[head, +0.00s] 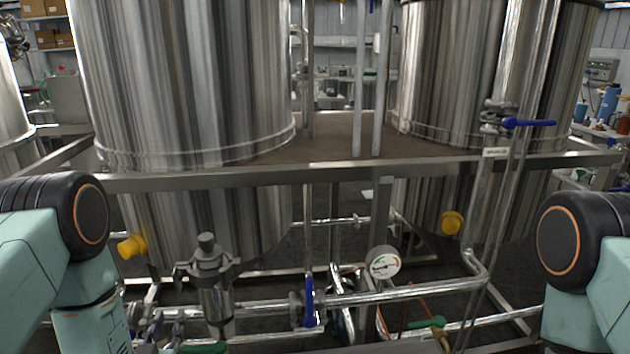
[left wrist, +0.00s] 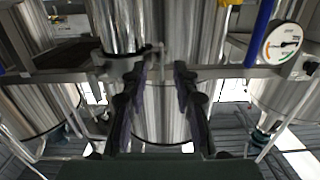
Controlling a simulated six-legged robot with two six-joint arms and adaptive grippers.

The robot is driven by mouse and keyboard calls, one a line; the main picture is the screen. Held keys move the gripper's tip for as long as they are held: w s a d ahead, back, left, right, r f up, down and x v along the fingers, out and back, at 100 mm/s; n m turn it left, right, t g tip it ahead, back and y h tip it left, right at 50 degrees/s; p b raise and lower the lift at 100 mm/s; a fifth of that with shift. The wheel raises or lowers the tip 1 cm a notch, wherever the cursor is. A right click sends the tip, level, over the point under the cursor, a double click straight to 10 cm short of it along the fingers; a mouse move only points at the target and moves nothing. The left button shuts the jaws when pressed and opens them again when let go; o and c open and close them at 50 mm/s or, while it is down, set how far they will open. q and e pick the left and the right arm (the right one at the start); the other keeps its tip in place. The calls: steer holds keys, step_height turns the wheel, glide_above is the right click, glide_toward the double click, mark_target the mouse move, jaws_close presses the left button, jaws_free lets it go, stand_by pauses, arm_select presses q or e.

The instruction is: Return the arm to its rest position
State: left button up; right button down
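My left arm (head: 75,265) comes in at the left edge of the head view, bent downward. My left gripper (head: 160,326) shows small and low at the bottom left of that view, near the pipework. In the left wrist view my left gripper (left wrist: 162,75) has its two dark fingers apart with nothing between them. A steel pipe and steel surfaces lie beyond the fingers. My right arm (head: 590,260) is bent at the right edge of the head view. Its gripper is out of view.
Two large steel tanks (head: 185,80) and (head: 455,75) stand on a metal frame (head: 280,175). In front are a pressure gauge (head: 384,262), a blue-handled valve (head: 309,303), a vertical fitting (head: 208,268) and horizontal pipes. Another blue lever (head: 530,123) is at upper right.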

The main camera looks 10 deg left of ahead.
arm_select(q)
steer(key=s+d+f+g+h, duration=0.3)
steer(key=s+d+f+g, duration=0.2)
steer(key=s+f+g, duration=0.5)
steer(key=s+d+f+m+g, duration=0.1)
steer(key=s+d+f+g, duration=0.1)
steer(key=s, duration=0.8)
steer(key=s+d+f+m+g+h, duration=0.1)
steer(key=s+d+f+g, duration=0.2)
steer(key=s, duration=0.8)
steer(key=shift+s+d+g, duration=0.2)
steer(key=shift+d+g, duration=0.15)
steer(key=shift+g, duration=0.35)
